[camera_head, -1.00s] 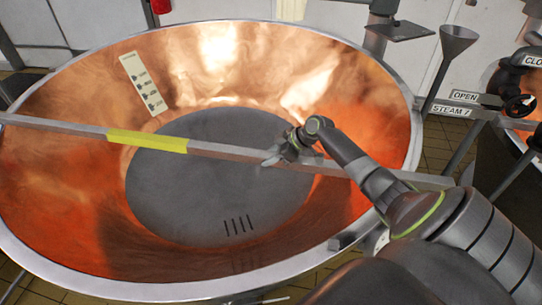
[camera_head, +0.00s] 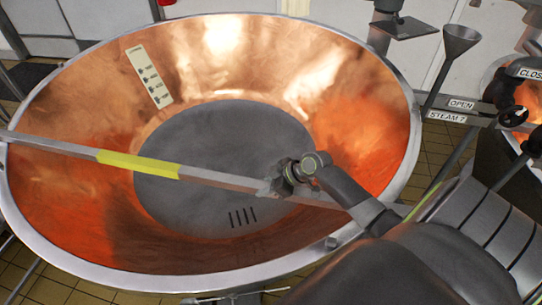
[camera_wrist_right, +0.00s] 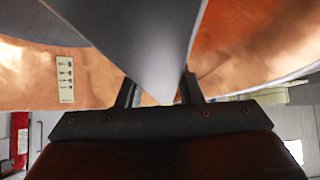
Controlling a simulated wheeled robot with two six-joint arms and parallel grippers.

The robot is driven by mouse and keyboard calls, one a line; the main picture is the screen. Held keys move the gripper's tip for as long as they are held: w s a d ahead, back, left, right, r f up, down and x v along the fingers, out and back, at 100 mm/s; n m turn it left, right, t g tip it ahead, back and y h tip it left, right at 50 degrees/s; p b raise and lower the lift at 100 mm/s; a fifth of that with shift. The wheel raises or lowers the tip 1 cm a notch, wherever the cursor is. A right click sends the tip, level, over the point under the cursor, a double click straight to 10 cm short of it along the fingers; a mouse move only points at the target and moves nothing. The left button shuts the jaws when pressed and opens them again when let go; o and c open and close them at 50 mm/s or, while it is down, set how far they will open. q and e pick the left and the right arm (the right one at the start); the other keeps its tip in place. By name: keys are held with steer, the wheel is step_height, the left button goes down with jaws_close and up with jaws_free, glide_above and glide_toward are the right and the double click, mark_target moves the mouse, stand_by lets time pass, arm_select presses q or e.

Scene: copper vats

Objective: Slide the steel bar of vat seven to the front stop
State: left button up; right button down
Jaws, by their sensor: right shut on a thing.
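The steel bar (camera_head: 60,146) lies across the copper vat (camera_head: 375,125), with a yellow section (camera_head: 138,164) left of the middle. My right gripper (camera_head: 280,184) is shut on the bar, right of the yellow section. In the right wrist view the bar, a wide grey shape (camera_wrist_right: 140,45), runs between the two fingers (camera_wrist_right: 158,92). My right arm hides the bar's right end. A small grey block (camera_head: 332,243) sits on the front right rim, in front of the bar and apart from it. My left gripper is not in view.
The vat's steel rim (camera_head: 150,282) curves around the front. A panel (camera_head: 149,76) with small pictures is on the far inner wall. A funnel (camera_head: 457,45) and steam pipe labelled "STEAM 7" (camera_head: 447,117) stand at right. A second copper vat (camera_head: 500,90) is beyond.

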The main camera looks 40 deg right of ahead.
steer(key=s+a+p, duration=0.2)
steer(key=s+a, duration=0.4)
steer(key=a, duration=0.1)
steer(key=shift+s+a+f, duration=0.15)
steer(key=shift+s+a, duration=0.1)
steer(key=shift+s, duration=0.05)
steer(key=c, duration=1.3)
jaws_free()
steer(key=o, duration=0.3)
steer(key=shift+s+a, duration=0.1)
steer(key=shift+a, duration=0.05)
steer(key=shift+r, duration=0.2)
